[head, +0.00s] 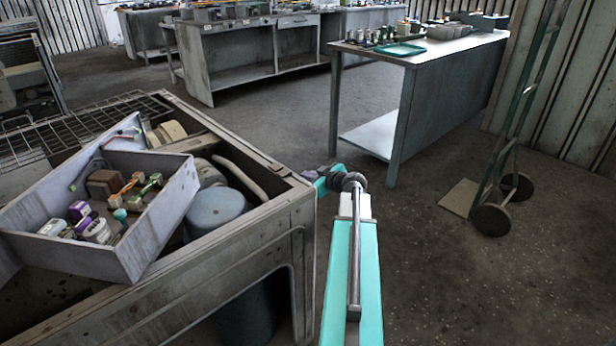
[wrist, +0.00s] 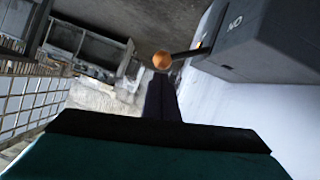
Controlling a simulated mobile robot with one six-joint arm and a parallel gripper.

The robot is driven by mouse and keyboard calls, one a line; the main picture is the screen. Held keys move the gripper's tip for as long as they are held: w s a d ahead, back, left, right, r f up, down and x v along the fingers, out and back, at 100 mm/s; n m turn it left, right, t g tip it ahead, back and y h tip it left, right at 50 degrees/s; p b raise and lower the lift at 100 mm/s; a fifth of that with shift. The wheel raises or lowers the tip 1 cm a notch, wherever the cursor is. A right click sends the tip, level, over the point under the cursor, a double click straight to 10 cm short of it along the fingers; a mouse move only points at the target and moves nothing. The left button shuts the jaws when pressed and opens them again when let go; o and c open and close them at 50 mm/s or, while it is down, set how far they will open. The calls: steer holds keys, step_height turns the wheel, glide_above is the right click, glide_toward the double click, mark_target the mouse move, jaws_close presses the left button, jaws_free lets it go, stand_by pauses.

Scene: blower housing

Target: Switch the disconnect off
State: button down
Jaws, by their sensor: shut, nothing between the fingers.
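The disconnect is a dark grey box (wrist: 262,42) at the upper right of the wrist view, with white lettering that reads "NO" as the picture is turned, apparently "ON" upside down. A dark lever (wrist: 188,53) sticks out from its side and ends in an orange-brown round knob (wrist: 162,61). My gripper (wrist: 162,82) is shut and empty, its dark fingers pointing at the knob. The fingertips appear just below the knob in the picture; I cannot tell whether they touch. In the head view the disconnect is not visible and my fingers cannot be made out.
A worn grey cabinet (head: 262,222) stands left of my arm, with an open bin (head: 150,232) of small parts on it. A table (head: 440,52) and a hand truck (head: 512,150) stand to the right. The floor between is mostly clear.

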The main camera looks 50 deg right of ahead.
steer(key=shift+d+f, duration=0.1)
steer(key=d+f+m+y+b, duration=0.2)
steer(key=f+m+y+b, duration=0.1)
steer(key=f, duration=0.6)
steer(key=d+f+m+t+y+b, duration=0.1)
steer(key=d+f+m+y+b, duration=0.1)
steer(key=f+m+b, duration=0.3)
steer(key=shift+s+f+m+y+b, duration=0.15)
steer(key=shift+f+m+y+b, duration=0.45)
steer(key=shift+f, duration=1.25)
steer(key=shift+a+f, duration=0.15)
